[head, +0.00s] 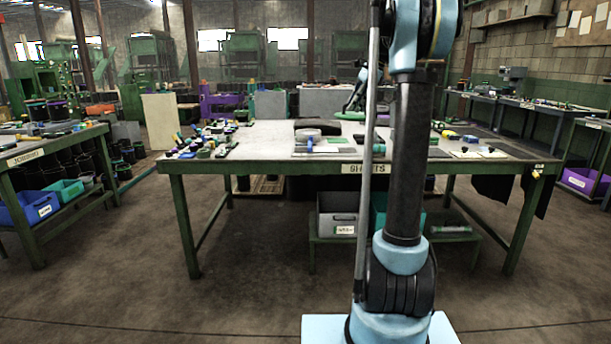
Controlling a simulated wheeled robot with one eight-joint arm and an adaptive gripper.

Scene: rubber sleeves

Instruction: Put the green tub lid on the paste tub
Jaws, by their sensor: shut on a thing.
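My arm reaches out over the far part of the table (260,140). My gripper (354,106) is small and partly hidden behind my own upper arm. It is shut on a flat green disc, which looks like the green tub lid (348,115), held level at or just above the tabletop. A pale round thing (307,133) with a blue part in front stands left of the gripper, nearer to me. It may be the paste tub, but it is too small to be sure. Whether the lid is over any tub cannot be told.
Several small green, blue and yellow things (205,140) crowd the table's left end. A dark block (318,125) lies near the middle. More small items (462,140) lie on the right. A grey bin (337,215) stands below. Bare tabletop shows left of the middle.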

